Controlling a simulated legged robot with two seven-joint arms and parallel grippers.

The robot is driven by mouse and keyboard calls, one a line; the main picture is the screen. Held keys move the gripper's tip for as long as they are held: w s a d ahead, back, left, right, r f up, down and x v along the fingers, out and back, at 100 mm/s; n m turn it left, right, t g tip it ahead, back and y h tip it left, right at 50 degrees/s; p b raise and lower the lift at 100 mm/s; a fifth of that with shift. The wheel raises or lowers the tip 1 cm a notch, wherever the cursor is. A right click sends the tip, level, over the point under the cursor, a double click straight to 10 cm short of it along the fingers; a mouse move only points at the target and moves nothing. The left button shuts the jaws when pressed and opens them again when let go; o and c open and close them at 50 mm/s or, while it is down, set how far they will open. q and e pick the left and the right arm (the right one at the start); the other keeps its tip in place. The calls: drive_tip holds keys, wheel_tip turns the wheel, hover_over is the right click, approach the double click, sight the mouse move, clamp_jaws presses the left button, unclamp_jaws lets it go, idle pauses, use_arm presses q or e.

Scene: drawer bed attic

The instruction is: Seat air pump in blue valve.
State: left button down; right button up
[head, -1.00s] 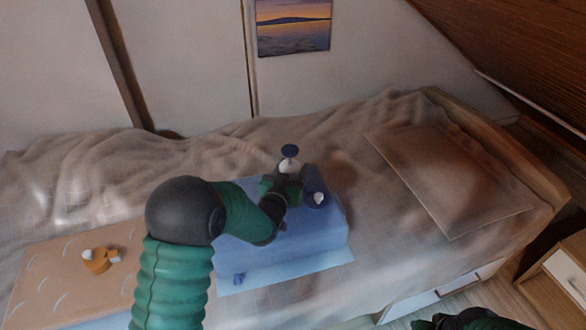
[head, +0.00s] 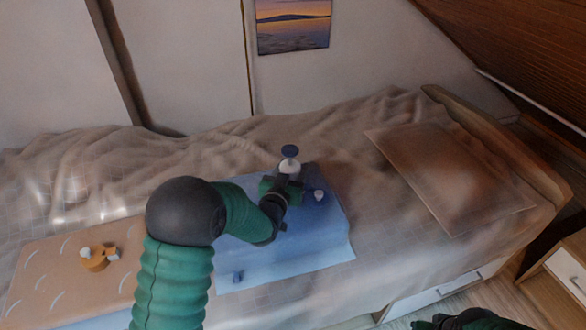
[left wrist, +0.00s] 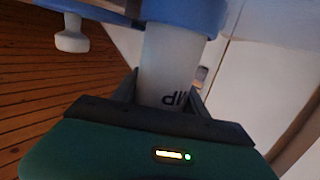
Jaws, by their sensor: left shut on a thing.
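The air pump has a dark blue round handle (head: 289,151) on top and a white barrel (head: 290,167). It stands roughly upright. My left gripper (head: 284,185) is shut on the barrel, and the left wrist view shows the lettered white barrel (left wrist: 177,65) between my fingers. The blue valve (head: 313,200) with a white knob (head: 319,195) is close to the right of my gripper. In the left wrist view, a blue ring (left wrist: 195,14) meets the barrel's end, with a white knob beside it. How deep the pump sits is hidden. My right gripper (head: 440,320) is only partly visible.
A blue pad (head: 290,258) lies on the bed beneath the pump, with a small blue piece (head: 238,277) near its front. An orange pad (head: 50,285) with an orange valve (head: 95,264) lies left.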

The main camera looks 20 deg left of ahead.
use_arm(q)
drive_tip(key=shift+f+b, duration=0.7)
drive_tip(key=shift+f, duration=0.15)
drive_tip(key=c, duration=0.5)
unclamp_jaws()
drive_tip(key=s+p, duration=0.1)
drive_tip(key=s, duration=0.3)
drive_tip(key=s+r, duration=0.1)
drive_tip(key=s, duration=0.4)
drive_tip(key=s+p, duration=0.1)
drive_tip(key=s, duration=0.4)
drive_tip(key=shift+a+r+p, duration=0.2)
drive_tip(key=shift+r+p, duration=0.05)
drive_tip(key=shift+p, duration=0.1)
drive_tip(key=s+p, duration=0.1)
drive_tip(key=p, duration=0.2)
drive_tip(key=s+p, duration=0.1)
drive_tip(key=p, duration=0.2)
drive_tip(key=shift+r, duration=0.35)
drive_tip(key=shift+s+f+p, duration=0.1)
drive_tip(key=shift+s+p, duration=0.1)
drive_tip(key=shift+p, duration=0.15)
drive_tip(key=shift+s+f, duration=0.15)
drive_tip(key=shift+s, duration=0.05)
